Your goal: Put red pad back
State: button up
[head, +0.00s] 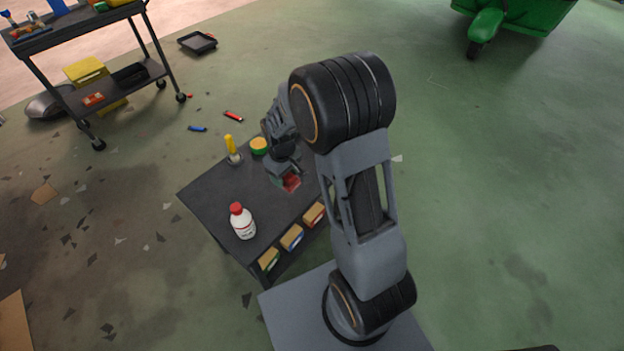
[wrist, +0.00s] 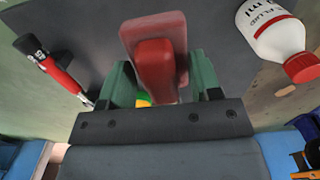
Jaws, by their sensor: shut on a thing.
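The red pad shows in the wrist view (wrist: 154,68) as a red block between the two greenish fingers of my gripper (wrist: 156,92). A broader, paler red part lies just beyond it; I cannot tell whether that belongs to the pad or to the surface behind. In the head view, my gripper (head: 282,172) is low over the dark bench top (head: 205,193), with the red pad (head: 291,184) at its jaws. The gripper is shut on the pad. Whether the pad touches the bench is unclear, and my arm hides the bench's right part.
A white bottle with a red cap (head: 242,222) stands at the bench's front. A yellow-handled tool (head: 232,149) and a green-yellow roll (head: 259,146) are at the back. Several small boxes (head: 292,237) sit along the front side. A tool cart (head: 88,60) stands back left.

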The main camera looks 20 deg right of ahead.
jog(key=w+d+f, duration=0.2)
jog(key=d+f, duration=0.1)
jog(key=w+d+f+b, duration=0.1)
jog(key=w+d+f, duration=0.1)
jog(key=d, duration=0.2)
jog(key=w+d+f, duration=0.2)
jog(key=d+f, duration=0.1)
jog(key=d, duration=0.1)
jog(key=shift+w+d+f, duration=0.1)
jog(key=shift+w+f, duration=0.1)
jog(key=shift+f, duration=0.15)
jog(key=shift+w+d+f+b, duration=0.15)
jog(key=shift+d+f+b, duration=0.25)
jog(key=shift+f, duration=0.15)
notch_tip(320, 180, down, 3)
jog(key=o, duration=0.8)
